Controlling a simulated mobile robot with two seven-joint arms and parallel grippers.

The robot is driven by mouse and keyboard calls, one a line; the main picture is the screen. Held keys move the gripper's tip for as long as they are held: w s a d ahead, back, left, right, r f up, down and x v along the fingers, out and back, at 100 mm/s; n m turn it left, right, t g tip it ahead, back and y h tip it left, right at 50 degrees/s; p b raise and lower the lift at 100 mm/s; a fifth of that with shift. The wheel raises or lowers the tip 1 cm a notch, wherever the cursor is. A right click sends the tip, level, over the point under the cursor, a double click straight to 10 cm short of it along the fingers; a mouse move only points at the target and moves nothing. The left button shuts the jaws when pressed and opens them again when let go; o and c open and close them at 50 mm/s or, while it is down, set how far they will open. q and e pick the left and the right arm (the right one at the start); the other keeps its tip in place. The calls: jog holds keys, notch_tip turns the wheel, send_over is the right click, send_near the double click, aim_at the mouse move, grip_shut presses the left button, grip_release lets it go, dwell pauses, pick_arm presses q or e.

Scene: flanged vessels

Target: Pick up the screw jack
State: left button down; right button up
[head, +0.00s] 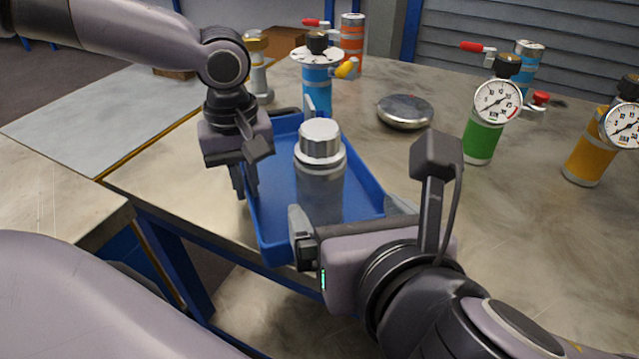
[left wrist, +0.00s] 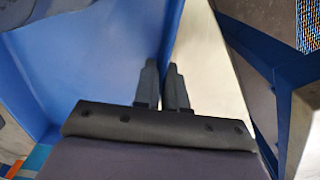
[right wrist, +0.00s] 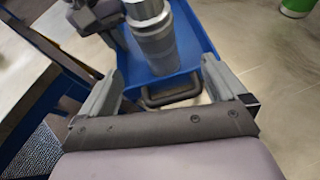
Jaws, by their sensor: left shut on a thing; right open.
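A stepped silver cylinder (head: 320,175), the likeliest screw jack by its look, stands upright in a blue tray (head: 277,245). It also shows in the right wrist view (right wrist: 155,45). My left gripper (head: 247,190) is shut on the tray's side wall, with its fingers close together at the blue edge in the left wrist view (left wrist: 163,85). My right gripper (head: 300,235) is open at the near right of the cylinder, apart from it as far as I can tell. In the right wrist view its fingers are wide apart, with the tray's black handle (right wrist: 172,92) beyond them.
A grey post with a brass top (head: 258,65) stands behind my left arm. A blue flanged vessel (head: 317,90) and a round metal disc (head: 405,111) are behind the tray. Green (head: 482,140) and yellow (head: 588,160) gauge vessels stand right. The table's front edge is close.

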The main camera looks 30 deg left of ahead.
aim_at(328, 187)
jog(key=shift+w+a+r+n, duration=0.2)
jog(key=shift+w+a+n, duration=0.15)
jog(key=shift+a+n, duration=0.05)
jog(key=x, duration=0.6)
jog(key=shift+x, duration=2.65)
jog(key=shift+s+f, duration=0.1)
jog(key=shift+f, duration=0.1)
jog(key=c, duration=1.4)
jog(key=shift+r, duration=0.15)
jog(key=shift+c, duration=1.3)
jog(key=shift+r, duration=5)
